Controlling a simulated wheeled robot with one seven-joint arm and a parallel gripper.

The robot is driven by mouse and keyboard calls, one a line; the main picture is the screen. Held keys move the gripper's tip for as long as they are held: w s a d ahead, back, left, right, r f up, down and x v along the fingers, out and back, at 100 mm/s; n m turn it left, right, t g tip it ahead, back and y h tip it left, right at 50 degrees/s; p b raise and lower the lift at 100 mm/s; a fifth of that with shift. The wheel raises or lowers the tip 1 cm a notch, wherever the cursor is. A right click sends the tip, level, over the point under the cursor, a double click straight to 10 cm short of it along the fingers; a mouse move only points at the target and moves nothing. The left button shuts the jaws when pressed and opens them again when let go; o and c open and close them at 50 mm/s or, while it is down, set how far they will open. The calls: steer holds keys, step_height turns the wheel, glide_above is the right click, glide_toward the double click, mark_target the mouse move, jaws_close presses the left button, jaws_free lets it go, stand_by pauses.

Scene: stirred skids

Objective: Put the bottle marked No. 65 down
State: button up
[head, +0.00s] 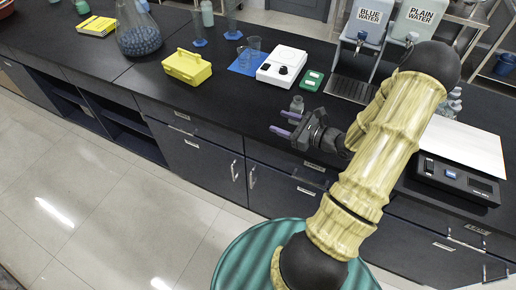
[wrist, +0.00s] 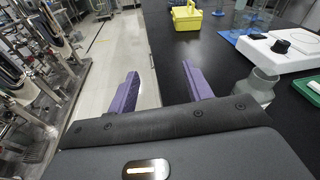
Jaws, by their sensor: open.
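A small clear glass bottle (head: 297,103) stands upright on the black bench, just behind my gripper's fingers in the head view. In the wrist view the bottle (wrist: 261,86) is right of the right finger, apart from it. No number can be read on it, so I cannot tell whether it is No. 65. My gripper (head: 285,123) is open and empty at the bench's front edge. Its purple fingers (wrist: 162,82) are spread, with the floor and the bench edge showing between them.
Behind the bottle are a white stirrer (head: 281,67), a green device (head: 312,81) and a blue mat (head: 243,64) with glassware. A yellow carrier (head: 187,67) stands left. Water containers (head: 367,20) are behind; a balance (head: 458,180) is right. Bench left of my gripper is clear.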

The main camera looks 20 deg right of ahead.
steer(key=s+a+n+g, duration=1)
steer(key=a+n+g, duration=0.3)
steer(key=a+n, duration=0.15)
step_height(320, 180, up, 7)
steer(key=s+n+t+h, duration=0.2)
steer(key=n+h, duration=0.6)
steer(key=n, duration=0.5)
steer(key=shift+a+h, duration=0.3)
steer(key=shift+h, duration=0.1)
